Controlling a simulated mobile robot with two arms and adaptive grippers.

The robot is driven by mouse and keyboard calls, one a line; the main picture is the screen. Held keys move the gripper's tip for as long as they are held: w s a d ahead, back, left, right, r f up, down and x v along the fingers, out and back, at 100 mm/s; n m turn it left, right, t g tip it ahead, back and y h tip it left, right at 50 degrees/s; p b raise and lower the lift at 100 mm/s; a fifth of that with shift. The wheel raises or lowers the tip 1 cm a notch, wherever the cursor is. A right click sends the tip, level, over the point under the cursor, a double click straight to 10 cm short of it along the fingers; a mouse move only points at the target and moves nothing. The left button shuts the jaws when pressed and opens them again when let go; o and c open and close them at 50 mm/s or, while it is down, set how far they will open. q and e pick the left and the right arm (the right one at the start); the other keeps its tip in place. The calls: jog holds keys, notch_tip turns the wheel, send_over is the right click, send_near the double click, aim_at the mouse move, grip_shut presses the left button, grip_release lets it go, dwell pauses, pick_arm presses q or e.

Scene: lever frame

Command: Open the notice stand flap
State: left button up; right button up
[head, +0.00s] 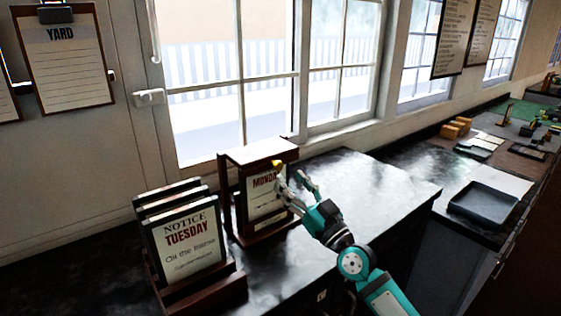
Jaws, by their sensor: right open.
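The notice stand (226,200) is a dark wooden frame on the black counter, below the window. A card reading "MONDAY", partly hidden by my gripper, shows in it. The flat top panel (255,152) lies across its top; I cannot tell for sure which part is the flap. A small yellow knob (277,163) shows at the stand's upper front. My right gripper (291,174) is open and empty, its fingertips close to the knob and the card's right side; I cannot tell if they touch. My left gripper is not in view.
A rack of notice boards (190,240), the front one reading "TUESDAY", stands just left of the stand. The counter (350,190) right of the stand is clear. A dark tray (482,203) and small wooden blocks (457,127) lie farther right.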

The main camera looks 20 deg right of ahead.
aim_at(280, 167)
jog(key=x, duration=0.5)
jog(key=shift+w+r, duration=0.1)
grip_shut()
dwell(0.3)
